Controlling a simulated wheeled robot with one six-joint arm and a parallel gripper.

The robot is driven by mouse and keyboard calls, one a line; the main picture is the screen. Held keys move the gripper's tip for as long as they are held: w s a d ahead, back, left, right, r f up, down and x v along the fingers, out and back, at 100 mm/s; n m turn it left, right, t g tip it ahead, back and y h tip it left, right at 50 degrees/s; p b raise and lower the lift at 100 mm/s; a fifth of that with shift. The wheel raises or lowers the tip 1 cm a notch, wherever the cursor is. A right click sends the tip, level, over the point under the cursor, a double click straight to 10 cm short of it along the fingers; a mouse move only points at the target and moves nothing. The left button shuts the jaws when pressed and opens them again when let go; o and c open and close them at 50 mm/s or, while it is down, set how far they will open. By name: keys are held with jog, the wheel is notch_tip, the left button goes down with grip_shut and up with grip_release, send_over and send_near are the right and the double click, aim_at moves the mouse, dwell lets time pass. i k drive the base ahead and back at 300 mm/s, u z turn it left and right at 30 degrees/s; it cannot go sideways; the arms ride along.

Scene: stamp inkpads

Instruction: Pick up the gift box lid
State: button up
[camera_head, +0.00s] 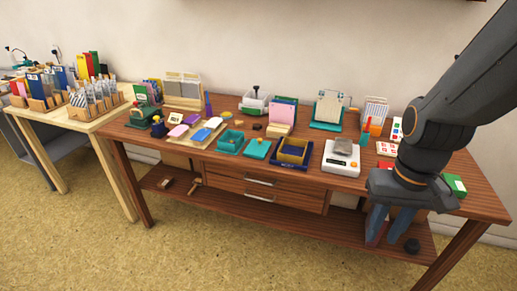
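Two teal pieces lie near the front edge of the wooden table: an open teal box (230,142) and a flatter teal piece (257,149) with a small item on it. A navy and yellow open box (293,153) stands to their right. I cannot tell for sure which of these is the gift box lid. My gripper (384,236) hangs in front of the table's right part, well to the right of these pieces. Its two fingers point down and look apart, with nothing seen between them. My arm hides part of the table's right end.
A white scale (341,160) with a grey block on it stands between the boxes and my gripper. Holders and cards line the table's back. A second table (65,118) stands at far left.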

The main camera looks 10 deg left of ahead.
aim_at(257, 149)
jog(key=u, duration=0.6)
jog(key=i, duration=1.05)
jog(key=u, duration=0.3)
